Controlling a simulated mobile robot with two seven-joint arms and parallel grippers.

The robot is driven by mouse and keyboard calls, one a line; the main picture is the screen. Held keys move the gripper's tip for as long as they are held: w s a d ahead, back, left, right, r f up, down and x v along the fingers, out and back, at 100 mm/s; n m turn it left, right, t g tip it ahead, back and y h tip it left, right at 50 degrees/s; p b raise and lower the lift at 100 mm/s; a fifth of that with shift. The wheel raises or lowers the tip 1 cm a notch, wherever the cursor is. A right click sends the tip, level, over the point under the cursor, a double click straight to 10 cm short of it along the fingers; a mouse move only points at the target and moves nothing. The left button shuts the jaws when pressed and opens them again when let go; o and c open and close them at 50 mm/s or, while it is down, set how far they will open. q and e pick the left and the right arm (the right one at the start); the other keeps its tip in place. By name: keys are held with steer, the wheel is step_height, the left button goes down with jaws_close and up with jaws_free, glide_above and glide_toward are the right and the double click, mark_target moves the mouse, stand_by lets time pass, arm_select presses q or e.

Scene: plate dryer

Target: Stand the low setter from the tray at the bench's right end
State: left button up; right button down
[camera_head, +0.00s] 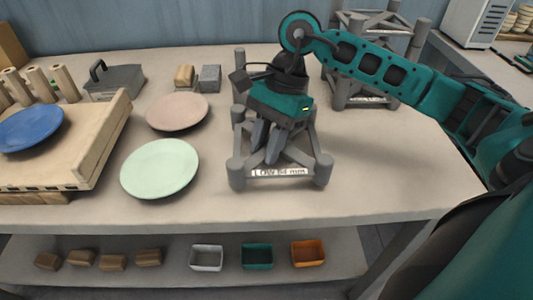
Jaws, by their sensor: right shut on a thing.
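The low setter (238,172) is a grey open frame of posts and bars, with a label reading "LOW" and a size in mm on its front bar. It is upright at the middle of the bench (400,185). My right gripper (266,150) reaches down into the frame and is shut on it, with its fingers partly hidden among the bars. I cannot tell whether the setter's feet touch the bench. The bench's right end is bare. My left gripper is not in view.
A taller grey setter (341,82) stands behind, under my right arm. Green (160,168) and pink (177,112) plates lie to the left, near a wooden tray (95,150) bearing a blue plate (30,127). Small bins and blocks sit on the lower shelf (180,280).

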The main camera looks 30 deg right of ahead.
step_height(320, 180, down, 2)
steer(key=shift+f, duration=0.2)
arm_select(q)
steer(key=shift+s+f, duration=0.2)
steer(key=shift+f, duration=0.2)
arm_select(e)
steer(key=shift+f+b, duration=0.15)
steer(key=shift+b, duration=0.15)
steer(key=c, duration=0.9)
jaws_free()
steer(key=shift+c, duration=0.2)
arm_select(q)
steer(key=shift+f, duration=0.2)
